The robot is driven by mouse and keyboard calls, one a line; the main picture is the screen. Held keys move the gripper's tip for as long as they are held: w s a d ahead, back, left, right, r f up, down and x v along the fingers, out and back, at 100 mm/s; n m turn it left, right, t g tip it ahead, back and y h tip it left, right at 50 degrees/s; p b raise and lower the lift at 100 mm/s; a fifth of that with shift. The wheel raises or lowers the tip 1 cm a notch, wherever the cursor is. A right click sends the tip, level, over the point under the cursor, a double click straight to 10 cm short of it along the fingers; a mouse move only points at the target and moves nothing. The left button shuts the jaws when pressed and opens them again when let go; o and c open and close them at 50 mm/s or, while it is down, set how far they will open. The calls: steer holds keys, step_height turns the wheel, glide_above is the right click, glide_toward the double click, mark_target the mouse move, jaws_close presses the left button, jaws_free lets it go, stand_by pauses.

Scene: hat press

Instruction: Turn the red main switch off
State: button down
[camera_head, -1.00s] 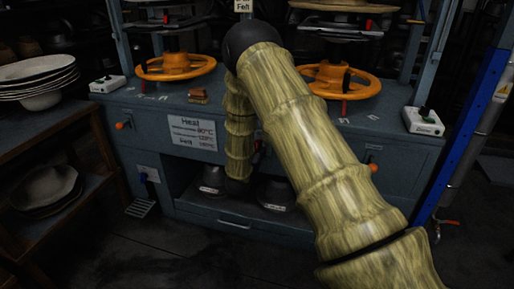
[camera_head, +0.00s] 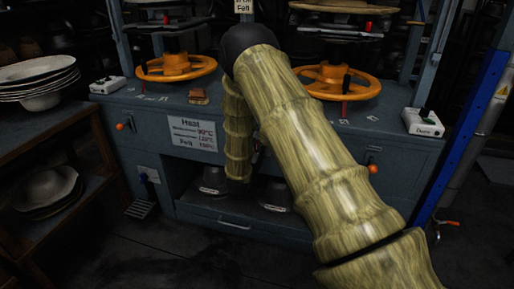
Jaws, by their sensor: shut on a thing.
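I cannot make out a red main switch for certain. Two small orange-red knobs sit on the front of the blue-grey press bench, one at the left (camera_head: 120,127) and one at the right (camera_head: 373,169). My arm, in a bamboo-like pattern, crosses the middle of the view, bends at a black joint and runs down in front of the bench's open lower bay. The middle of the bench front is also partly hidden by the arm.
The bench (camera_head: 330,140) carries two orange handwheels (camera_head: 176,68) (camera_head: 343,84) and white control boxes at its left (camera_head: 108,85) and right (camera_head: 423,122). A shelf with hats (camera_head: 45,185) is at left, a blue post (camera_head: 461,130) at right.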

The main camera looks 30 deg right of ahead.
steer(key=shift+w+a+f+n+p, duration=0.3)
steer(key=shift+n+p, duration=0.25)
steer(key=shift+n, duration=2.35)
steer(key=shift+w+a+f+n+p, duration=0.15)
steer(key=shift+f+n+p, duration=0.35)
steer(key=shift+n, duration=2.4)
steer(key=shift+w+a+f+n+p, duration=0.25)
steer(key=shift+n+p, duration=0.4)
steer(key=shift+n, duration=2.25)
steer(key=c, duration=1.4)
jaws_free()
steer(key=shift+o, duration=0.2)
steer(key=v, duration=1.2)
steer(key=shift+d, duration=0.1)
